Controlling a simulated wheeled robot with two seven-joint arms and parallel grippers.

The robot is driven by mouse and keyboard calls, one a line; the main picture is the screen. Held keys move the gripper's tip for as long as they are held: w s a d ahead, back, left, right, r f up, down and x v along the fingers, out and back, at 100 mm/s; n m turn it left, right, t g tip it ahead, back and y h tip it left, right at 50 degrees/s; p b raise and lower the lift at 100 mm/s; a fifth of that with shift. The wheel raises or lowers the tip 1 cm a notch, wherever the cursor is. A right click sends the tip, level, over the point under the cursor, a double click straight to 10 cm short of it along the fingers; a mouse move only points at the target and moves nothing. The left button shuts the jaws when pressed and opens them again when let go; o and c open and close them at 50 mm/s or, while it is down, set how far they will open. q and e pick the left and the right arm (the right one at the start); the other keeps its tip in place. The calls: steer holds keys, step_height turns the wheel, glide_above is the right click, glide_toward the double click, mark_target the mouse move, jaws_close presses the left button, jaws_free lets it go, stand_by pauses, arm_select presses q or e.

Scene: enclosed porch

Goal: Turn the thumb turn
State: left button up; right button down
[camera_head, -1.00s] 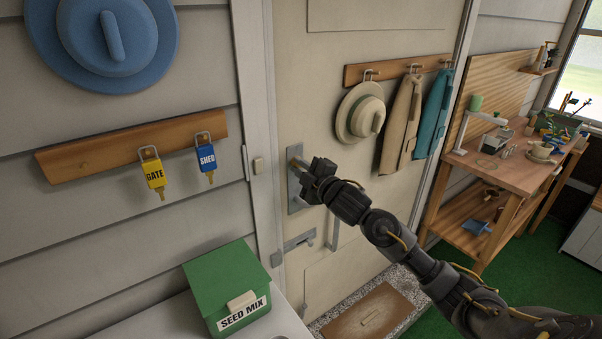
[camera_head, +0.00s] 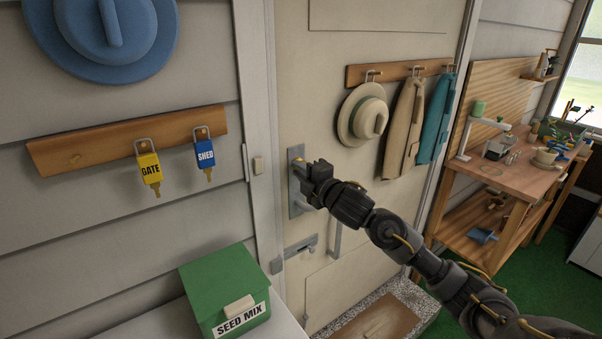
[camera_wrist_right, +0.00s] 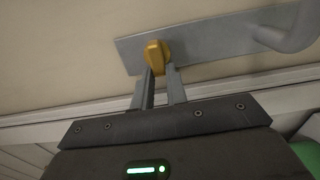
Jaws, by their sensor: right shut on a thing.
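The thumb turn (camera_wrist_right: 156,56) is a small yellow-brass knob on a grey metal door plate (camera_wrist_right: 212,42) in the right wrist view. In the head view the same plate (camera_head: 295,158) is on the cream door, and my gripper hides the thumb turn there. My right gripper (camera_wrist_right: 160,74) is shut on the thumb turn, with one finger on each side of it. In the head view my right gripper (camera_head: 303,175) is at the plate, its arm coming from the lower right. My left gripper is not in view.
A door handle (camera_wrist_right: 292,28) sits on the same plate. A slide bolt (camera_head: 300,247) is lower on the door. A hat (camera_head: 364,116) and coats hang to the right. A green seed mix box (camera_head: 222,285) stands at the lower left.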

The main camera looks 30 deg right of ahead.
steer(key=c, duration=1.4)
jaws_free()
steer(key=s+d+b, duration=0.1)
steer(key=s+b, duration=0.1)
steer(key=s, duration=0.8)
steer(key=shift+s+d, duration=0.3)
steer(key=shift+s, duration=0.05)
